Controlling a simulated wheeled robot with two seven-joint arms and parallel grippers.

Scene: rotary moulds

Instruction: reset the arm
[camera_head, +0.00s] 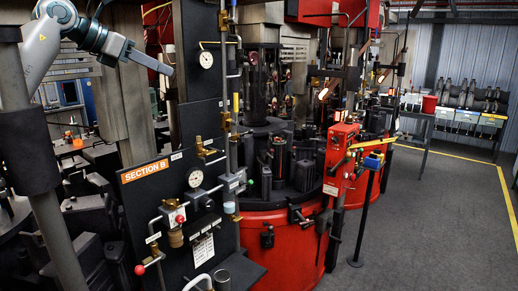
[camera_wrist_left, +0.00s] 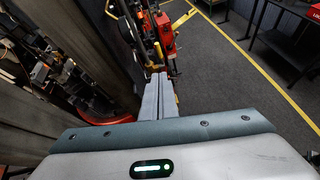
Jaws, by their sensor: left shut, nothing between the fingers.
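My left arm comes in at the upper left of the head view. Its gripper (camera_head: 170,70) is shut and empty, with the fingers pointing right and slightly down in front of a grey column. In the left wrist view the closed fingers (camera_wrist_left: 158,78) stick out past the teal gripper body, with nothing between them. My right gripper is in neither view.
A black panel marked SECTION B (camera_head: 145,171) carries gauges, valves and pipes below the left gripper. Behind it stands the red and black rotary machine (camera_head: 282,240). A red control box (camera_head: 341,160) is on its right. The grey floor (camera_head: 440,220) at right is clear.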

